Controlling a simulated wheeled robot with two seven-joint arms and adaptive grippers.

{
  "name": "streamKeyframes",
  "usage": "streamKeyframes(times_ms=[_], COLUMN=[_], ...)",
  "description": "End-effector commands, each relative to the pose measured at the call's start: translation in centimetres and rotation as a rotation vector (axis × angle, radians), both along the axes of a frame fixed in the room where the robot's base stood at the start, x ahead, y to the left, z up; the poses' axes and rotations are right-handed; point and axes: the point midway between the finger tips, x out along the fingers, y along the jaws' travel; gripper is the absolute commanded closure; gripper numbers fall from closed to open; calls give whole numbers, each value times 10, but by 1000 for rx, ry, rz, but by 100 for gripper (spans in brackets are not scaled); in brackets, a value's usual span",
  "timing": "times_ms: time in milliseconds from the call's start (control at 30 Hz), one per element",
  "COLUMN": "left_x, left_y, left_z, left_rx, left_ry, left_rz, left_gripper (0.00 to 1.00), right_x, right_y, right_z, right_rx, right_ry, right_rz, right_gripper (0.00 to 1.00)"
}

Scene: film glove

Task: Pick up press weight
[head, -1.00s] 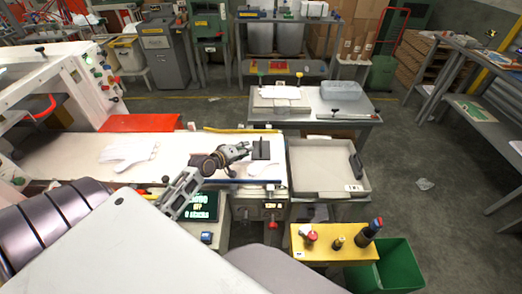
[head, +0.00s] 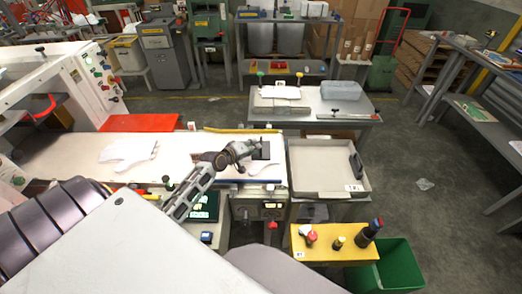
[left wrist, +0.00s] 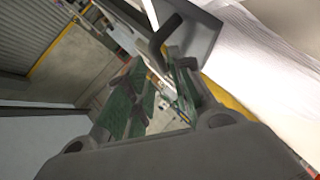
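The press weight (head: 261,151) is a dark block with an upright handle. It stands on the white bed of the machine (head: 70,150), near the bed's right end. In the left wrist view, a grey plate with a dark upright handle (left wrist: 166,36) shows just beyond the fingertips. My left gripper (head: 254,148) is at the left side of the weight and partly covers it. Its green-padded fingers (left wrist: 155,75) stand apart with nothing visibly held between them. I cannot tell whether they touch the handle. My right gripper is in neither view.
White glove-shaped films (head: 128,153) lie on the bed, one of them beside the weight. A grey tray (head: 322,170) adjoins the bed's right end. A yellow stand with knobs (head: 325,246) and a green bin (head: 385,268) are in front. The floor at right is mostly clear.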

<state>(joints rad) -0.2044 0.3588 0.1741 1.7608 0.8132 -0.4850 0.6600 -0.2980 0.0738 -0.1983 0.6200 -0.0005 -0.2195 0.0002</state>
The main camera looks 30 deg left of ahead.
Motion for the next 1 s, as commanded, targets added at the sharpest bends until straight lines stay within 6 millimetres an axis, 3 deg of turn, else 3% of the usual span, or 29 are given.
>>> streamKeyframes(times_ms=[267,600,1000], left_x=[2,23,46], left_y=[0,-3,-6], left_z=[-1,-10,-21], left_rx=[0,-1,0], left_ry=[0,0,1], left_rz=[0,0,0], left_gripper=[77,77,77], right_x=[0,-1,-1], right_y=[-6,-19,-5], right_z=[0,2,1], right_rx=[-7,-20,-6], right_ry=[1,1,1], right_rz=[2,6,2], right_gripper=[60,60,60])
